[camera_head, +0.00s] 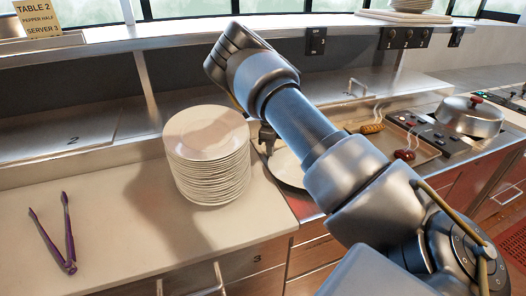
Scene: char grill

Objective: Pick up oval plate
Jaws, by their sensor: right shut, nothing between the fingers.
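A tall stack of white plates (207,165) stands on the pale counter left of centre. Another white plate (288,168) lies on the metal surface right of the stack, partly hidden behind my right arm; its full outline does not show, so I cannot tell whether it is oval. My right gripper (267,146) is small and mostly hidden by my arm. It is shut and empty, between the stack and the far left edge of the lone plate. I cannot tell whether it touches the plate. My left gripper is not in view.
Purple tongs (68,232) lie at the counter's left. Sausages (373,128) and other food lie on the grill at right, near a metal dome lid (470,116). A raised shelf (190,38) runs behind, with a table card (38,18).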

